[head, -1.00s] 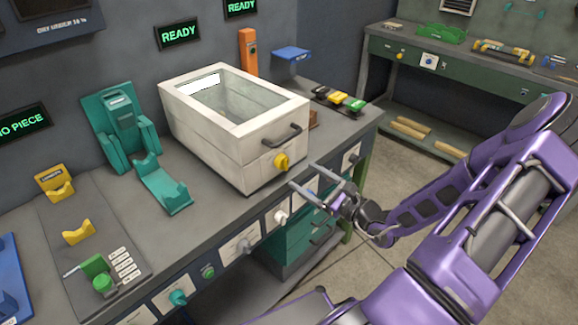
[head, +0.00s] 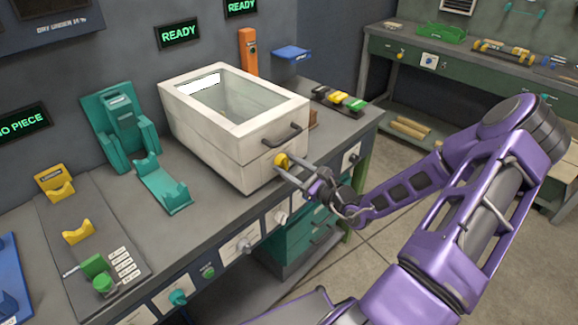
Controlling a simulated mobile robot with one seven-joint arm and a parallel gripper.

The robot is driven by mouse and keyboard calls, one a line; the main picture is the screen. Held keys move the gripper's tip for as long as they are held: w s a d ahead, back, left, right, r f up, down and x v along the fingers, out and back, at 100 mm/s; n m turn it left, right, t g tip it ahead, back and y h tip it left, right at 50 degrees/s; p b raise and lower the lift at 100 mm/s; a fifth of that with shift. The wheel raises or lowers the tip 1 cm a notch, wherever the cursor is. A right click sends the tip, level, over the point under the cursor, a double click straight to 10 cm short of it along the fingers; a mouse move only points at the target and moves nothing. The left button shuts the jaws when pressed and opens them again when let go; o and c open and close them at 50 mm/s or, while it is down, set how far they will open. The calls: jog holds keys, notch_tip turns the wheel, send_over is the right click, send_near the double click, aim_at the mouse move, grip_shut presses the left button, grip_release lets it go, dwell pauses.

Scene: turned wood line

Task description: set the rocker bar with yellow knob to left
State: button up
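The yellow knob (head: 281,160) sits on the front face of the white box with a glass top (head: 245,158), low and below its dark handle. My gripper (head: 284,166) has its fingertips at the knob, reaching in from the lower right. The fingers stand apart, one on the upper right side and one on the lower side of the knob. I cannot tell whether they touch or grip it. The fingers partly cover the knob, and its bar cannot be made out.
The dark handle (head: 282,137) is just above the knob. The bench front (head: 240,242) below carries several small knobs and switches. A teal cradle (head: 165,187) stands left of the box. Open floor (head: 390,245) lies to the right.

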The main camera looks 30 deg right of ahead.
grip_shut()
jog(key=shift+n, duration=0.7)
jog(key=shift+f+n+b, duration=0.15)
jog(key=shift+n+b, duration=2.25)
jog(key=shift+n, duration=1.2)
jog(key=shift+n+b, duration=0.55)
jog(key=shift+n, duration=0.15)
jog(key=o, duration=0.7)
grip_release()
